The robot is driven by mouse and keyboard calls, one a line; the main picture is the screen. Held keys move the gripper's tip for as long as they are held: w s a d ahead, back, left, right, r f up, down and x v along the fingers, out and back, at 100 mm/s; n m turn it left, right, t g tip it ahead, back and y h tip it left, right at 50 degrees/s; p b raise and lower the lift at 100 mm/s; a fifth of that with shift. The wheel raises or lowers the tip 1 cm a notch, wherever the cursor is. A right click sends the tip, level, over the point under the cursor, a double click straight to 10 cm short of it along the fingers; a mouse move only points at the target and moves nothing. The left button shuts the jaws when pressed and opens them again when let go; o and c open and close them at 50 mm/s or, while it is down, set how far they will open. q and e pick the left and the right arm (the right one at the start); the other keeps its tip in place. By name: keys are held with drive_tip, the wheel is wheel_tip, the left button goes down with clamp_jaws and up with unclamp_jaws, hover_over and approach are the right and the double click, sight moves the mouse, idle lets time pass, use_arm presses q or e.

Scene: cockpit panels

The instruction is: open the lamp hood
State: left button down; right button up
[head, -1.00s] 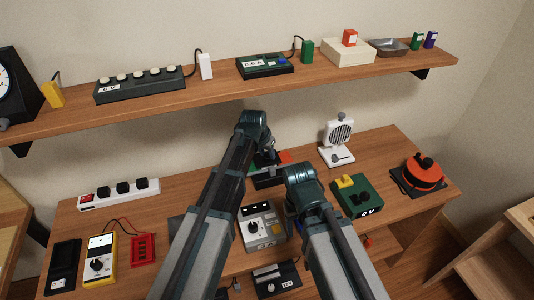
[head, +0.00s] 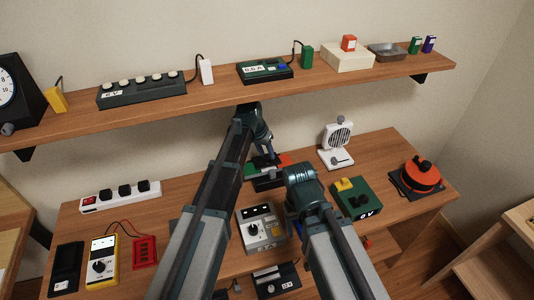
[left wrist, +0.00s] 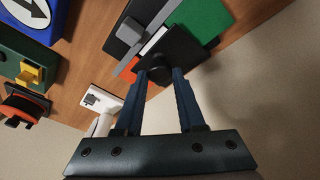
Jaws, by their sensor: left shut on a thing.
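The lamp unit (head: 268,182) stands at the back middle of the table, with dark, red-orange and green parts. In the left wrist view its dark plate (left wrist: 190,60) carries a small dark round knob (left wrist: 160,74), beside a green panel (left wrist: 203,22). I take the dark plate to be the lamp hood, but cannot tell how far it is raised. My left gripper (head: 267,153) reaches down onto the unit; its blue fingers (left wrist: 159,78) are shut on the knob. My right arm lies to the right of the unit; its gripper is mostly hidden behind its own wrist.
A white fan-like device (head: 337,145) and a green box with a yellow switch (head: 352,197) stand to the right. A grey dial box (head: 261,230) is in front. The wall shelf (head: 215,92) runs above the lamp unit, close to my left arm.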

use_arm(q)
drive_tip(key=shift+w+a+r+g+h, duration=0.15)
drive_tip(key=shift+w+r+g, duration=0.05)
drive_tip(key=shift+w+g, duration=0.2)
drive_tip(key=shift+w+a+r+g+h, duration=0.1)
drive_tip(key=shift+w+r+g+h, duration=0.1)
drive_tip(key=shift+w+g, duration=0.2)
drive_tip(key=shift+g, duration=0.3)
drive_tip(key=shift+s, duration=0.1)
use_arm(e)
drive_tip(key=shift+r, duration=0.55)
use_arm(q)
drive_tip(key=c, duration=0.5)
unclamp_jaws()
drive_tip(key=shift+r+p, duration=0.15)
drive_tip(key=shift+p, duration=0.15)
